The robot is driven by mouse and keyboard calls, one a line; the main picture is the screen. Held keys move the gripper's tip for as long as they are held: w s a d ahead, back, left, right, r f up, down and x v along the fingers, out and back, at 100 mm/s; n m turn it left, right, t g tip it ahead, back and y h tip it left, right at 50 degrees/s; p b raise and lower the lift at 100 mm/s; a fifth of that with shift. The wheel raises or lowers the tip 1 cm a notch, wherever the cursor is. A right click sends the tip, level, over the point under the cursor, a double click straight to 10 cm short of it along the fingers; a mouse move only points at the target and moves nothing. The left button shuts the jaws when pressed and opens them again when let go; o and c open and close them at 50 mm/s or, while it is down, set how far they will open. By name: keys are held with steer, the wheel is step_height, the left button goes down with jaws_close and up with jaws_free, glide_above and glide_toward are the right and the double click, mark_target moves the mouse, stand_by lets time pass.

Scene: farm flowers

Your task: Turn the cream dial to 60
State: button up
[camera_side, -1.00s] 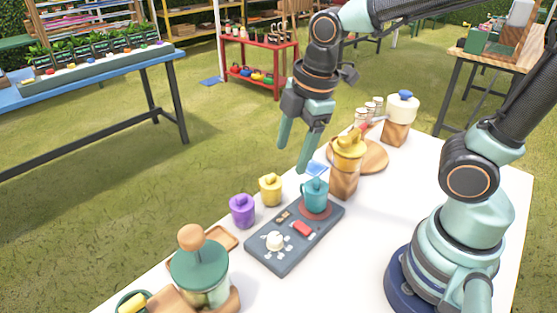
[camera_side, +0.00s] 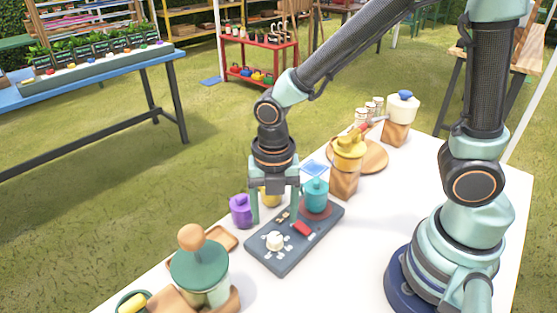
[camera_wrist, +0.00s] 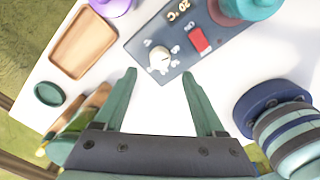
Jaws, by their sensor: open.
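The cream dial (camera_side: 274,241) sits on the near left part of the dark grey control panel (camera_side: 284,262), with small pale labels around it. In the wrist view the dial (camera_wrist: 159,58) lies ahead of my gripper, between the lines of its two fingers. A red switch (camera_side: 303,229) is beside the dial, and a teal pot (camera_side: 315,195) stands on the panel's far end. My gripper (camera_side: 274,217) is open and empty, pointing down above the panel. It also shows in the wrist view (camera_wrist: 158,76), with the fingers apart from the dial. The dial's exact setting is too small to read.
A purple jar (camera_side: 241,211) and a partly hidden yellow jar stand behind the panel. A green-lidded jar (camera_side: 198,270) stands at the near left, with a wooden tray (camera_wrist: 82,42) close by. White table is clear right of the panel.

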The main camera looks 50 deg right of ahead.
mark_target(275, 237)
steer(key=shift+f, duration=3.15)
jaws_close()
